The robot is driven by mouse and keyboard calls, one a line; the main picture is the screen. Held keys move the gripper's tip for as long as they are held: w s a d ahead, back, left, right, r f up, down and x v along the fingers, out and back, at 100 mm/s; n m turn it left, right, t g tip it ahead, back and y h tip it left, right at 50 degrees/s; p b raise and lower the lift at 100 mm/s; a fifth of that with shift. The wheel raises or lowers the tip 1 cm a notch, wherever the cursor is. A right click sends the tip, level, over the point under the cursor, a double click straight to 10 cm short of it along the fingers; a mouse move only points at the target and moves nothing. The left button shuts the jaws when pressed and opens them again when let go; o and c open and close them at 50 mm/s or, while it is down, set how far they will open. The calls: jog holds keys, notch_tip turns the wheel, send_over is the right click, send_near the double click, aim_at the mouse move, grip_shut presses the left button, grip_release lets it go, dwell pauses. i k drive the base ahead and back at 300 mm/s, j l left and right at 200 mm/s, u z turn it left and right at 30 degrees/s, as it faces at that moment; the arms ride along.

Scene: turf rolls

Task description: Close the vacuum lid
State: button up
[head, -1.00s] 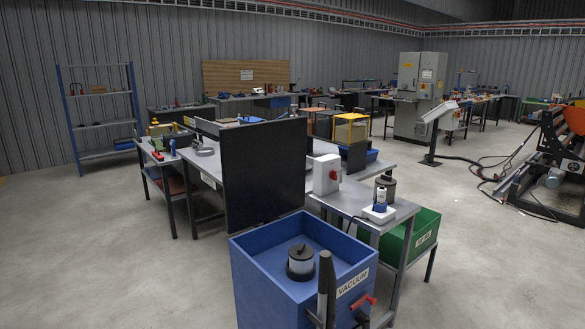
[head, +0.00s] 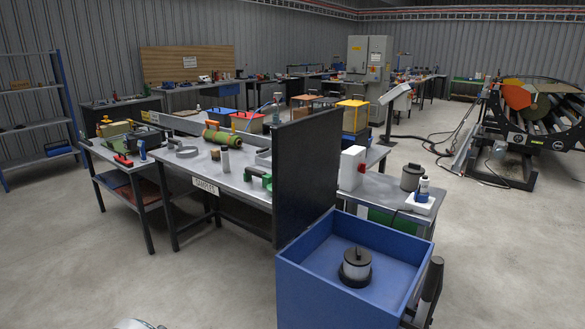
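The vacuum box (head: 335,301) is a blue open-topped box at the bottom right of the head view. Its lid (head: 307,175) looks to be the large black panel standing upright along the box's left back edge, so the box is open. A dark canister with a pale band (head: 356,264) sits inside on the blue floor. A dark upright handle (head: 428,288) is at the box's right side, partly cut by the frame. My gripper is not in view. A small white rounded part shows at the bottom edge; I cannot tell what it is.
A grey table marked SAMPLES (head: 238,190) stands behind and left of the lid, with a green roll (head: 229,139) on it. The concrete floor (head: 100,270) at front left is clear.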

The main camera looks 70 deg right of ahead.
aim_at(306, 151)
jog(key=i+z, duration=0.75)
jog(key=z, duration=0.15)
jog(key=i+j+z, duration=0.25)
jog(key=z, duration=0.2)
jog(key=i+z, duration=0.2)
jog(key=z, duration=0.2)
jog(key=i+z, duration=0.15)
jog(key=z, duration=0.25)
jog(key=i+j+z, duration=0.15)
jog(key=z, duration=0.25)
jog(key=i+j+z, duration=0.15)
jog(key=z, duration=0.25)
jog(key=i+j+z, duration=0.35)
jog(key=z, duration=0.15)
jog(key=k+j, duration=0.3)
jog(key=i+l, duration=0.35)
